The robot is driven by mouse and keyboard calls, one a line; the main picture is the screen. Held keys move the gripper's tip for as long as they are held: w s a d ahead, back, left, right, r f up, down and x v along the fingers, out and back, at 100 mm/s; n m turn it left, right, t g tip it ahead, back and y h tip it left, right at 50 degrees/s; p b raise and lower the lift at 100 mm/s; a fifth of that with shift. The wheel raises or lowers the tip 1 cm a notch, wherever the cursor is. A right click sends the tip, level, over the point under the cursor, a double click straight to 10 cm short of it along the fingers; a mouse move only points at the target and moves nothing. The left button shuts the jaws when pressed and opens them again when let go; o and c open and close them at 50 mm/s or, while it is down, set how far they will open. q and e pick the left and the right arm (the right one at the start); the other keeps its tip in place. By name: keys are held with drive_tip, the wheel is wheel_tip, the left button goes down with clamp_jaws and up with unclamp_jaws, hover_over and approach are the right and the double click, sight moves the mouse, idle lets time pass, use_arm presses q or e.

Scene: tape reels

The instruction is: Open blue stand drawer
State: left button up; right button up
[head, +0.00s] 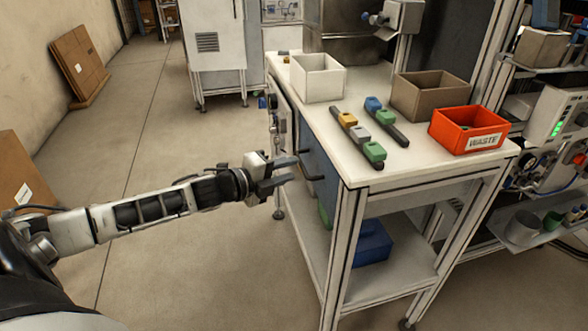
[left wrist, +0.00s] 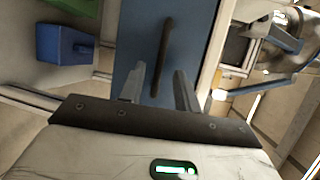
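The blue drawer front (head: 322,178) is set in the left side of the white workbench, under its top. It fills the middle of the left wrist view (left wrist: 193,38). A dark bar handle (head: 312,172) sticks out from it, and it also shows in the left wrist view (left wrist: 163,55). The drawer looks shut. My left gripper (head: 284,171) is open, with its two fingers (left wrist: 160,85) pointing at the drawer front. The lower end of the handle shows between the fingers in the left wrist view; contact cannot be told. My right gripper is not in view.
The bench top (head: 400,170) carries a white bin (head: 318,82), a brown bin (head: 430,95), an orange waste bin (head: 468,130) and coloured blocks on dark strips. A blue bin (head: 372,242) stands on the lower shelf. The floor (head: 190,270) left of the bench is clear.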

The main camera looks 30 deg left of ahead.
use_arm(q)
drive_tip(key=shift+x, duration=1.35)
clamp_jaws()
drive_tip(key=shift+s, duration=0.1)
